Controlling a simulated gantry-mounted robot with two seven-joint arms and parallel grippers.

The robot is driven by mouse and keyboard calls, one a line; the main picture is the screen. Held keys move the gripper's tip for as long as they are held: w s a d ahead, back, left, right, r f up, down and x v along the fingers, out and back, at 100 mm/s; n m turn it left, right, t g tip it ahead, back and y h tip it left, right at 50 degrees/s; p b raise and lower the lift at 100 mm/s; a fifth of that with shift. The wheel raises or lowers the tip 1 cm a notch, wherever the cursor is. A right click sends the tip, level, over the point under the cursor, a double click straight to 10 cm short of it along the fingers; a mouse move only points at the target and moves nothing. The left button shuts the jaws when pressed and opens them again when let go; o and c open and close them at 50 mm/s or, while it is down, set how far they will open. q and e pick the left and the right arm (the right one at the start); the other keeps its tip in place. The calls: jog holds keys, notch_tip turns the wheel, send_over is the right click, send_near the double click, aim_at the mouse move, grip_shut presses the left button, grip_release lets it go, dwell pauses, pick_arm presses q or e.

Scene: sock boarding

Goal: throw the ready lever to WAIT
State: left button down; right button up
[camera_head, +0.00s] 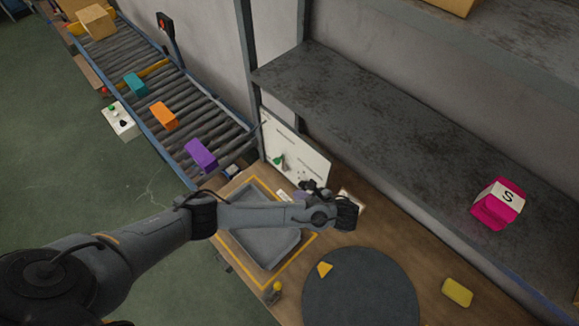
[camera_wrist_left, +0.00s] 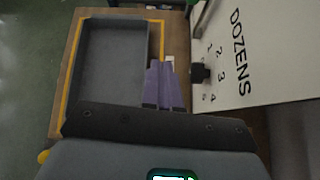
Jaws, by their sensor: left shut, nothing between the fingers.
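A small lever with a yellow knob (camera_head: 277,287) stands at the table's front edge, left of the dark round mat; its yellow knob also shows at the lower left of the left wrist view (camera_wrist_left: 43,156). A white panel (camera_head: 303,158) at the back carries a green handle (camera_head: 279,162). No READY or WAIT marking is legible, so I cannot tell which is the ready lever. My left gripper (camera_head: 304,193) is shut and empty in front of the panel's lower part. Its purple fingers (camera_wrist_left: 161,68) show in the left wrist view, beside the panel's black DOZENS knob (camera_wrist_left: 199,72).
A grey tray (camera_wrist_left: 108,58) lies inside a yellow outline, partly under my left arm. A dark round mat (camera_head: 360,288), a yellow block (camera_head: 457,292) and a shelf with a pink S box (camera_head: 497,204) are right. A roller conveyor (camera_head: 180,105) carries several boxes.

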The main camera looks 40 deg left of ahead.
pick_arm(q)
jog(key=shift+n+t, duration=0.3)
jog(key=shift+t, duration=0.1)
jog(key=w+r, duration=0.4)
jog(key=shift+a, duration=0.15)
jog(key=shift+b, duration=0.3)
jog(key=a+r+b+x, duration=0.1)
jog(key=b+x, duration=0.7)
jog(key=x, duration=0.5)
jog(key=shift+w+a, duration=0.2)
jog(key=shift+a, duration=0.1)
jog(key=shift+r, duration=0.1)
